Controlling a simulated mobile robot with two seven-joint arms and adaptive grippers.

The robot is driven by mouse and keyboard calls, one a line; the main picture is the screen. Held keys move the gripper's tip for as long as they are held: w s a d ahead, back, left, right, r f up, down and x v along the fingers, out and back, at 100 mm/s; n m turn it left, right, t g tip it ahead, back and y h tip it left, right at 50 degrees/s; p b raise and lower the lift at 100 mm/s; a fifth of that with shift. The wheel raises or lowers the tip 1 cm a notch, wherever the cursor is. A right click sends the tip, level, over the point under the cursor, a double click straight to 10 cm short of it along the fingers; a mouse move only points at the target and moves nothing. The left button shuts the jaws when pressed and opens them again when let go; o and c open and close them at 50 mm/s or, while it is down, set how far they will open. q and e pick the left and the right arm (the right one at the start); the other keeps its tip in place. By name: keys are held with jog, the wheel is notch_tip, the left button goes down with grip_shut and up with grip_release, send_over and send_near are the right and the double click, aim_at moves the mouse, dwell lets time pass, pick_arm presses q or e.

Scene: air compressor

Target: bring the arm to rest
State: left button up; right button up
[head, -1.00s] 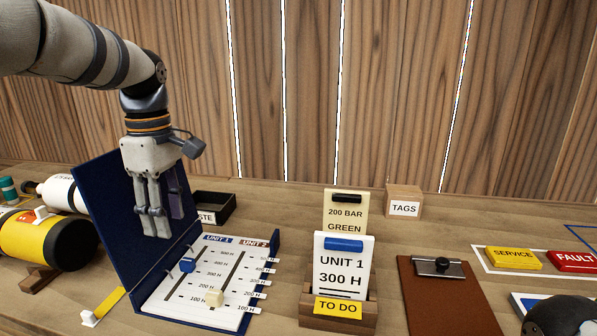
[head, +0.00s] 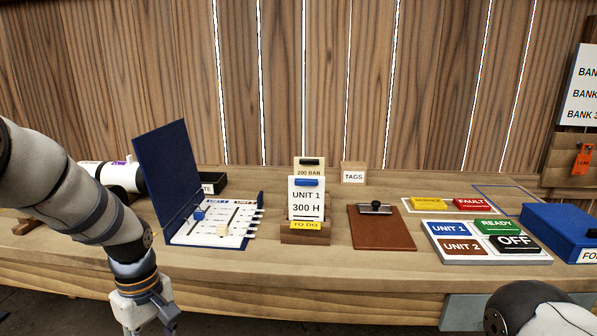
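My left arm (head: 85,200) reaches in from the left and hangs down in front of the bench's front edge. My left gripper (head: 145,318) is at the bottom edge of the head view, with only its body showing. Its fingertips are cut off, so I cannot tell whether it is open or shut. Part of my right arm (head: 540,312) shows at the bottom right corner; its gripper is out of view.
On the bench (head: 350,275) stand an open blue binder (head: 165,175) with a slider board (head: 215,222), a card holder (head: 305,238), a brown clipboard (head: 380,230), a four-colour sign panel (head: 485,242) and a blue box (head: 560,232). A tank (head: 112,177) lies at the left.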

pick_arm(q)
jog(key=s+d+f+m, duration=0.2)
jog(key=s+f+m, duration=0.2)
jog(key=s+f, duration=0.8)
jog(key=s+f+m+g+p, duration=0.1)
jog(key=s+m, duration=0.6)
jog(key=s, duration=2.1)
jog(key=shift+s+d+f+m+g, duration=0.15)
jog(key=shift+d+f+m+g, duration=0.15)
jog(key=shift+f, duration=0.1)
pick_arm(e)
jog(key=shift+w+r+t, duration=0.25)
jog(key=shift+w+r, duration=0.05)
jog(key=shift+r, duration=0.25)
jog(key=shift+w+r+t, duration=0.25)
jog(key=shift+w+r, duration=0.05)
jog(key=shift+r, duration=0.2)
